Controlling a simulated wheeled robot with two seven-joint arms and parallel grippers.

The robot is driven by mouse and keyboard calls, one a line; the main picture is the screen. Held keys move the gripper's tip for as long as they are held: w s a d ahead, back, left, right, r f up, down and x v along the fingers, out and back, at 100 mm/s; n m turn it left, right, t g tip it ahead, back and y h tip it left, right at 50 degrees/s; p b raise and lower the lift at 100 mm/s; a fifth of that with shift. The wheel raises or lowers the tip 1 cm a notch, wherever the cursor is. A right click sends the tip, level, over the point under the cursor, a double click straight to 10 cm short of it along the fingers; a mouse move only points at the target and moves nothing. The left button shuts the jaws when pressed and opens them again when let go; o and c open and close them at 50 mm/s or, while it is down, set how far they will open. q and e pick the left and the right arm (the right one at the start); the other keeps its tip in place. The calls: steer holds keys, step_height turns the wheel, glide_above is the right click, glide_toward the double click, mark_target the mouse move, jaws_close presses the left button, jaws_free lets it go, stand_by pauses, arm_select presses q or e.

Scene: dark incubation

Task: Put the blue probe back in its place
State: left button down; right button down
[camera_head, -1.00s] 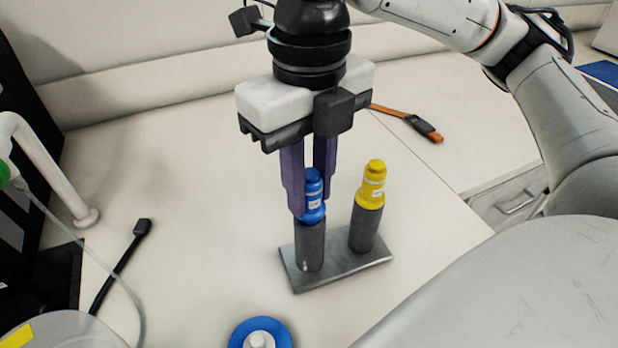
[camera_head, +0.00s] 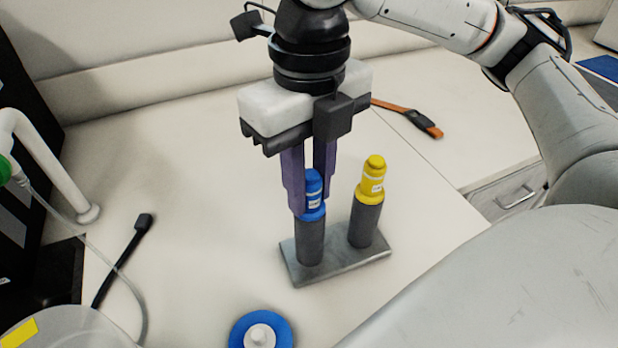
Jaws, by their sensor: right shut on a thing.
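The blue probe (camera_head: 313,201) stands upright at the top of the left dark grey tube (camera_head: 310,243) of a two-tube metal holder (camera_head: 345,263). Its lower part is hidden in the tube. My right gripper (camera_head: 312,207) comes down from above, and its purple fingers are shut on the blue probe's upper part. A yellow probe (camera_head: 372,182) stands upright in the holder's right tube, apart from the gripper. My left gripper is not in view.
A blue disc with a white hub (camera_head: 261,332) lies at the front of the white table.

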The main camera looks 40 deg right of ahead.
steer(key=shift+f, duration=0.2)
steer(key=c, duration=1.4)
jaws_free()
steer(key=shift+c, duration=0.2)
step_height(320, 180, up, 10)
steer(key=shift+r+p, duration=0.1)
steer(key=shift+p, duration=1.1)
